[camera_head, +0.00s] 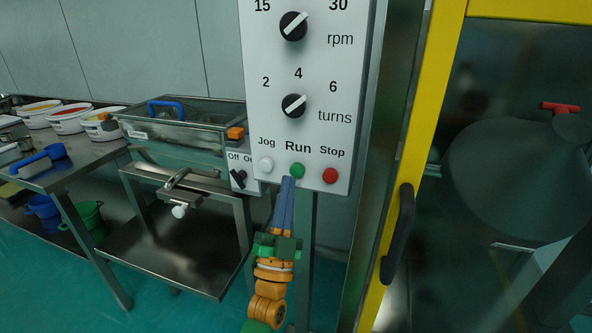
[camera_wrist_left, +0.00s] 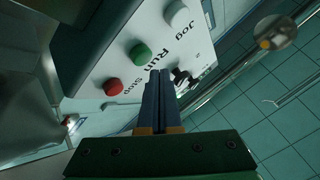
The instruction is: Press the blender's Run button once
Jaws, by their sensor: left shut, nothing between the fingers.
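The control panel (camera_head: 262,120) is a pale upright box with two dials above a row of three buttons. The green Run button (camera_head: 297,171) is in the middle, between the white Jog button (camera_head: 266,165) and the red Stop button (camera_head: 330,175). My left gripper (camera_head: 288,181) is shut and empty, its blue fingertips just below and slightly left of the Run button. In the left wrist view the Run button (camera_wrist_left: 140,54) stands uncovered near the fingertips (camera_wrist_left: 159,72). I cannot tell whether they touch the panel. My right gripper is not in view.
A yellow door frame (camera_head: 415,150) with a black handle (camera_head: 398,232) stands right of the panel. Tubs (camera_head: 68,122) stand on a steel table beyond.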

